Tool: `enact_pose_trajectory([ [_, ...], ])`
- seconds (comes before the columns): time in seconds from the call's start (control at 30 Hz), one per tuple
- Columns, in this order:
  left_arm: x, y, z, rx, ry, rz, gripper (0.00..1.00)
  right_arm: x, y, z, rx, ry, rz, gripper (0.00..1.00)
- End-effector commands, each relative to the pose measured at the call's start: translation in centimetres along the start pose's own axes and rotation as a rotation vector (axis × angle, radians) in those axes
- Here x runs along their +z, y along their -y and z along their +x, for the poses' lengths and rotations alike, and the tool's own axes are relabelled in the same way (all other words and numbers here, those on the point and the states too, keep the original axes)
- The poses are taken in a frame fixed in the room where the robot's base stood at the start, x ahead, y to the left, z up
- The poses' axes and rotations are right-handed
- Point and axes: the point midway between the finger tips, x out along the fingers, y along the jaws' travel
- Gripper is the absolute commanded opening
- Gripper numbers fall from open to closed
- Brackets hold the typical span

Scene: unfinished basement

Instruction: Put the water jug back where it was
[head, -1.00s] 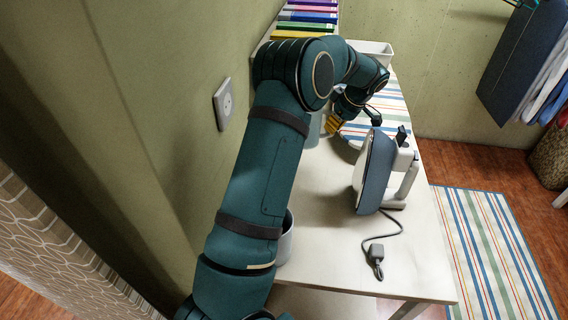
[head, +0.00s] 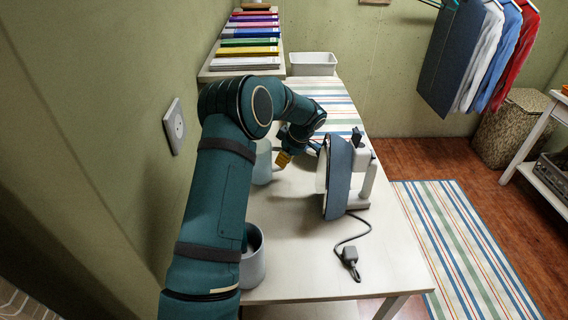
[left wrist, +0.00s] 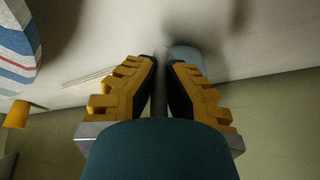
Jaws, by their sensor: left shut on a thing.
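The pale grey-blue water jug (head: 262,163) is on or just above the white table, close to the wall; I cannot tell whether its base touches. My left gripper (head: 283,158), with yellow fingers, is at the jug's right side, shut on it. In the left wrist view the fingers (left wrist: 160,68) close on a thin dark part, likely the handle, with a bit of the pale jug (left wrist: 186,54) behind them. My forearm and the fingers hide part of the jug. My right gripper is not in view.
A blue and white iron (head: 338,180) stands right of the jug, its cord (head: 350,240) toward the front. A grey-white pot (head: 253,265) stands beside my left arm. A striped cloth (head: 322,92), a white bin (head: 313,64) and coloured books (head: 250,42) lie behind.

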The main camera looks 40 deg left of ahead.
Motion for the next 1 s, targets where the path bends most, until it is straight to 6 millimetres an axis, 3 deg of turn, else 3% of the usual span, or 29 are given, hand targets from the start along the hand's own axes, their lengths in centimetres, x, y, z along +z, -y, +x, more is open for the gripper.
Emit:
enact_pose_trajectory([
  [0.07,0.3,-0.1,0.8,0.000,0.000,0.001,0.00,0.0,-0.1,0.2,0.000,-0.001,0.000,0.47],
  [0.43,0.5,-0.1,1.1,0.002,-0.001,0.000,0.00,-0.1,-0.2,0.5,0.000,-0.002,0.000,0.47],
  [0.5,0.5,-0.1,1.0,0.001,0.000,0.000,0.30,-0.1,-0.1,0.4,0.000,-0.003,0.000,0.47],
  [0.53,0.4,-0.1,1.0,0.001,0.000,0.000,0.34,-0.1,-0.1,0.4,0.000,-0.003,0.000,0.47],
  [0.87,0.4,-0.1,0.9,0.001,0.000,0.000,0.34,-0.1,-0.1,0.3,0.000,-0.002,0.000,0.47],
  [1.0,0.3,-0.1,-0.3,0.003,0.000,0.000,0.34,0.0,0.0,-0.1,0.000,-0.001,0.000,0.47],
])
